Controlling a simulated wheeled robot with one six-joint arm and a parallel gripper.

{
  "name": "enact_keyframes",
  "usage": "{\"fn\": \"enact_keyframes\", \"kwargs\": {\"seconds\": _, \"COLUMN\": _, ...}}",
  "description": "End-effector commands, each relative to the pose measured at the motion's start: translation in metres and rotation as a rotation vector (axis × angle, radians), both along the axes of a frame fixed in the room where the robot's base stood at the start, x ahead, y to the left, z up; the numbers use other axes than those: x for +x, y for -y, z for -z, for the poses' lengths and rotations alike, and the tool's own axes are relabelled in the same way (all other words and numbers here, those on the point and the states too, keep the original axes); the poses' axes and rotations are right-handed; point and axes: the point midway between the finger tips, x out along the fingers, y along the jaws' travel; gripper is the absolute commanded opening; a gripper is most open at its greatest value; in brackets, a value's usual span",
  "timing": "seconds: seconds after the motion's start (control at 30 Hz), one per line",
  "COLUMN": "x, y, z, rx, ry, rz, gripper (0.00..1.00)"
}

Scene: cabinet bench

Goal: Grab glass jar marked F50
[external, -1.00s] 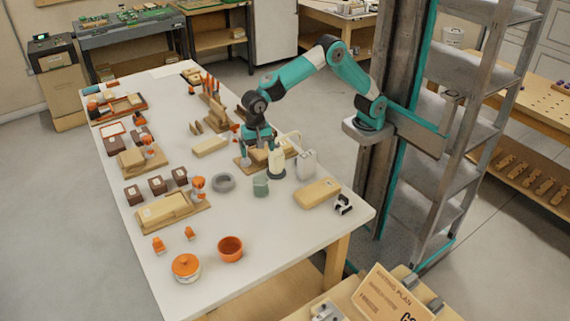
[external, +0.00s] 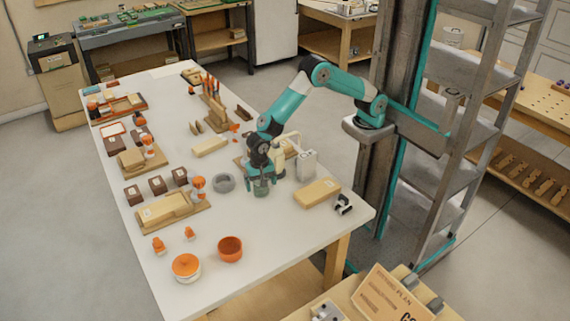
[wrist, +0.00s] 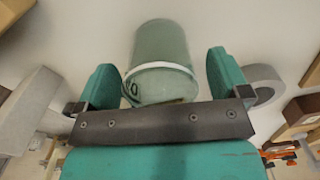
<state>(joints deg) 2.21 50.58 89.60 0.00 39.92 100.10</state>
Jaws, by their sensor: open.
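A greenish glass jar (wrist: 160,45) with a white band stands on the white table between the fingers of my open gripper (wrist: 163,72) in the wrist view. One finger is on each side of the jar, with a visible gap on the right; contact on the left is unclear. In the external view my gripper (external: 261,180) is low over the jar and mostly hides it.
A grey ring (external: 224,183) sits close left of my gripper. A pale grey container (external: 306,164) and a wooden block (external: 317,192) stand to the right. An orange bowl (external: 230,249) is nearer the front. The table front between them is mostly clear.

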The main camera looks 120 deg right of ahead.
Motion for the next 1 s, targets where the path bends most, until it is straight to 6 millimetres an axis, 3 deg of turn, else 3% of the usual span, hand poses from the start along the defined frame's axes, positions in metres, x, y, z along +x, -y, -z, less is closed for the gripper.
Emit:
{"fn": "enact_keyframes", "kwargs": {"seconds": 0.1, "x": 0.0000, "y": 0.0000, "z": 0.0105, "rx": 0.000, "ry": 0.000, "rz": 0.000, "gripper": 0.94}}
{"fn": "enact_keyframes", "kwargs": {"seconds": 0.33, "x": 0.0003, "y": 0.0001, "z": 0.0121, "rx": 0.000, "ry": 0.001, "rz": 0.000, "gripper": 0.94}}
{"fn": "enact_keyframes", "kwargs": {"seconds": 0.6, "x": 0.0003, "y": 0.0001, "z": 0.0118, "rx": 0.000, "ry": 0.002, "rz": 0.000, "gripper": 0.38}}
{"fn": "enact_keyframes", "kwargs": {"seconds": 1.0, "x": 0.0012, "y": 0.0001, "z": 0.0033, "rx": 0.000, "ry": 0.005, "rz": 0.000, "gripper": 0.39}}
